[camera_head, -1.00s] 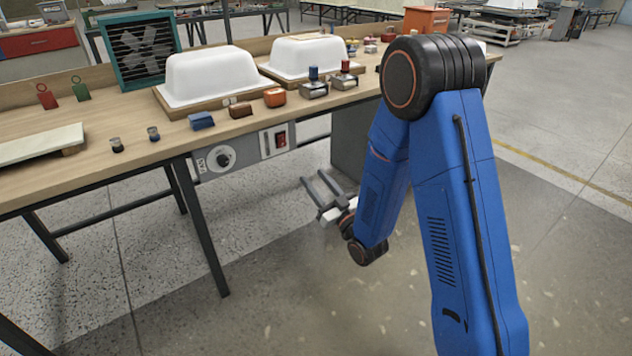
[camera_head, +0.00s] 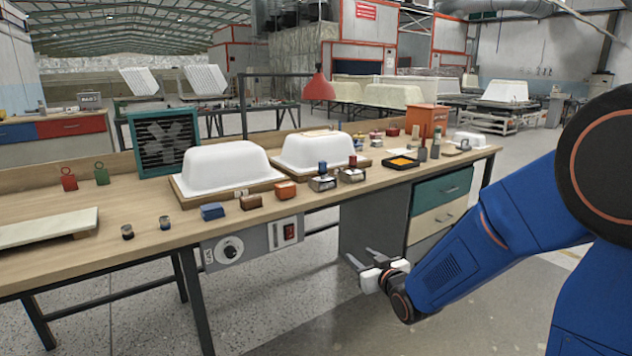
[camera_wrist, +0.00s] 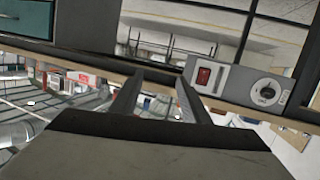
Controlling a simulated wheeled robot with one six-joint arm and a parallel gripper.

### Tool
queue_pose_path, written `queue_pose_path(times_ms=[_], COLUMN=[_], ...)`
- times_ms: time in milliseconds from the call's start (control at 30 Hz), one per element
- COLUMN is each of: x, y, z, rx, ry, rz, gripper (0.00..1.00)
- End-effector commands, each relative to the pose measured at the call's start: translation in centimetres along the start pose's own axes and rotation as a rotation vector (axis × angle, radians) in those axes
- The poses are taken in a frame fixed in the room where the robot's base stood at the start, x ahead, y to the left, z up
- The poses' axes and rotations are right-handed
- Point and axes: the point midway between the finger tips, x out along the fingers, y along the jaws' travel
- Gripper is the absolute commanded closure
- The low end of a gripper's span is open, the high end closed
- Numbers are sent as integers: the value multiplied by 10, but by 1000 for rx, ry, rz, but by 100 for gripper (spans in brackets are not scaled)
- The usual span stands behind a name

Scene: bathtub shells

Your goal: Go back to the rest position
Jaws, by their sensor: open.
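My gripper (camera_head: 363,262) is open and empty in the head view. It hangs in front of the workbench, below the level of its top, near the grey drawer cabinet. My blue arm reaches down to it from the right edge. In the wrist view my gripper's two dark fingers (camera_wrist: 153,97) stand apart with nothing between them. Past them lie the bench edge and the control box (camera_wrist: 234,86) with a red switch and a round dial. The control box also shows under the bench front in the head view (camera_head: 262,240).
The wooden workbench (camera_head: 130,262) carries two white tub shells (camera_head: 222,166) (camera_head: 312,149), a teal fan box (camera_head: 163,141), small coloured blocks and a red lamp (camera_head: 319,88). The drawer cabinet (camera_head: 440,202) stands under its right end. Open floor lies in front of the bench.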

Motion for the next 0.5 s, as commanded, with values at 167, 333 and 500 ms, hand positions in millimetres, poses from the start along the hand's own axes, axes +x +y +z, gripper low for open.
queue_pose_path(times_ms=[167, 333, 500], x=[-37, -77, -124], y=[24, 41, 53], z=[-6, -4, 0], rx=[11, 33, 63], ry=[-118, -237, -354], rz=[57, 105, 147], gripper=[58, 58, 58])
